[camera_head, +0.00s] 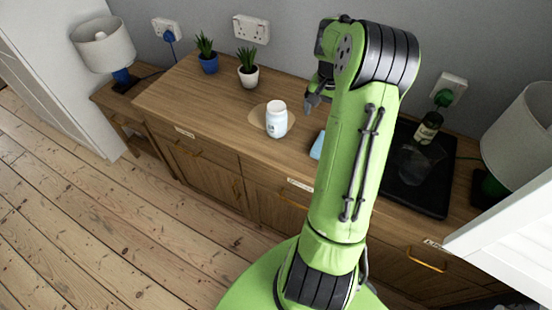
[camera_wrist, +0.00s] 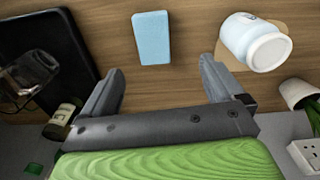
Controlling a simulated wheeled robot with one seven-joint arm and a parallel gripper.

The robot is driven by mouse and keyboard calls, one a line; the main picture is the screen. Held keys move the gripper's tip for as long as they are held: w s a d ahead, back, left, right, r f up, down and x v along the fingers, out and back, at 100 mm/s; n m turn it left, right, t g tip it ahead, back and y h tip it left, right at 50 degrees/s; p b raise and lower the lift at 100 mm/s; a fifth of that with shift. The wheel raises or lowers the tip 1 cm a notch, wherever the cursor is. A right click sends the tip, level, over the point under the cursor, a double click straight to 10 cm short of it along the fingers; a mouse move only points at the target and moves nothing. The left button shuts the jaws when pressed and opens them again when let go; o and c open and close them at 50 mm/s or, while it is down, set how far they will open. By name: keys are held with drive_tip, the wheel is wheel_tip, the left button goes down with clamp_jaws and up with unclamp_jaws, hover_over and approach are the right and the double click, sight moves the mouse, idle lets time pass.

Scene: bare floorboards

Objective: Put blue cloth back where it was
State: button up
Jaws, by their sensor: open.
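The blue cloth (camera_wrist: 151,38) is a light blue, flat rectangular piece lying on the wooden sideboard top. In the head view only a small part of the cloth (camera_head: 317,146) shows, beside my green arm, which hides the rest. My gripper (camera_wrist: 162,72) is open and empty in the wrist view, its two fingers apart, with the cloth ahead of and between their line. In the head view my gripper (camera_head: 312,100) shows partly, above the back of the sideboard near the white jar, with the arm covering much of it.
A black tray (camera_head: 428,195) with a dark bottle (camera_head: 429,128) and a clear glass (camera_head: 413,165) lies to the right. Two potted plants (camera_head: 248,74) stand at the back.

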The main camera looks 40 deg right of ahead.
drive_tip(key=a+r+n+t+h, duration=0.1)
drive_tip(key=a+r+n, duration=0.2)
drive_tip(key=a+r, duration=0.4)
drive_tip(key=a+r+n+t+h, duration=0.15)
drive_tip(key=a+r, duration=0.35)
drive_tip(key=a, duration=0.5)
drive_tip(key=s+a+r+n+t+y, duration=0.1)
drive_tip(key=s+a+n+t+y, duration=0.2)
drive_tip(key=s+a+n, duration=0.5)
drive_tip(key=s+a, duration=0.5)
drive_tip(key=a, duration=0.2)
drive_tip(key=shift+s+a+r, duration=0.15)
drive_tip(key=shift+a+r, duration=0.2)
